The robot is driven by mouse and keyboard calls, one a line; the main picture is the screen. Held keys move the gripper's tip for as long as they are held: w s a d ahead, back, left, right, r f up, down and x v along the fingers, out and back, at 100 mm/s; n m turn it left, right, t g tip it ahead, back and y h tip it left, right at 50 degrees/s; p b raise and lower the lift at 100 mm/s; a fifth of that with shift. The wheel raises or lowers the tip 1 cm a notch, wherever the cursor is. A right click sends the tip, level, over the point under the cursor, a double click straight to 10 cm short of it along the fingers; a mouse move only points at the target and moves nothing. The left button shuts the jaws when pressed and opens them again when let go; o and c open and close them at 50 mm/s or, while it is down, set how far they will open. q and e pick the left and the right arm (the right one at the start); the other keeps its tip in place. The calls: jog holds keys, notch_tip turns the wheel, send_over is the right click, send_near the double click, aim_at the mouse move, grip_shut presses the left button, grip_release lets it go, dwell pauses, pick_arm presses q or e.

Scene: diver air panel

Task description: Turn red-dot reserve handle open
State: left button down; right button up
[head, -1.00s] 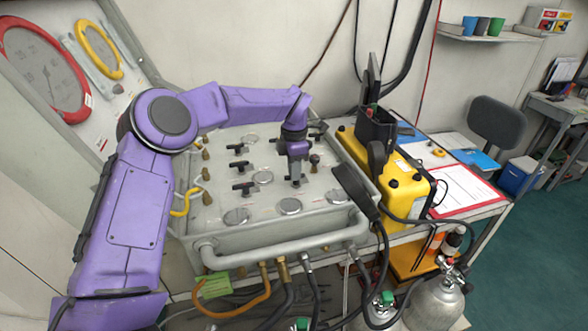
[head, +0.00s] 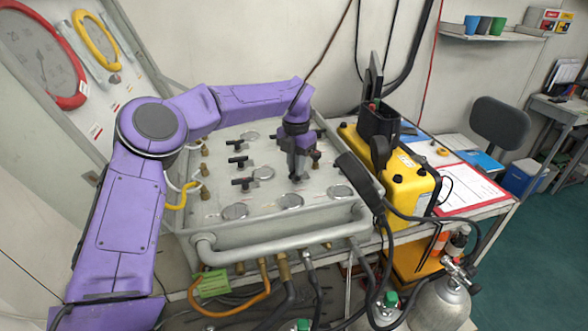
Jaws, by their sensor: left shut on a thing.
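The grey air panel (head: 215,192) lies tilted on the bench, with black handles and round gauges in rows. My left gripper (head: 299,178) points down over the panel's right half. It is shut on a handle there, which the fingers largely hide. I cannot make out a red dot on it. Other black handles stand in a column left of the gripper: a top one (head: 234,144), a middle one (head: 238,161) and a lower one (head: 243,183). My right gripper is not in view.
A yellow case (head: 405,185) with a black handset (head: 358,180) stands close to the panel's right side. A grey pipe rail (head: 285,251) runs along the front, with hoses below. A red-framed clipboard (head: 470,190) lies farther right. Gas cylinders (head: 440,303) stand at lower right.

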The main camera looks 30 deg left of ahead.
pick_arm(q)
jog(key=n+b, duration=0.1)
jog(key=n, duration=0.1)
jog(key=n+b, duration=0.2)
jog(key=n, duration=0.1)
jog(key=shift+w+d+f+n, duration=0.1)
jog(key=shift+f+n, duration=0.05)
jog(key=shift+n, duration=0.15)
jog(key=n+b, duration=0.2)
jog(key=n, duration=0.1)
jog(key=shift+n+b, duration=0.45)
jog(key=shift+n, duration=0.25)
jog(key=shift+w+r, duration=0.1)
jog(key=shift+r, duration=0.15)
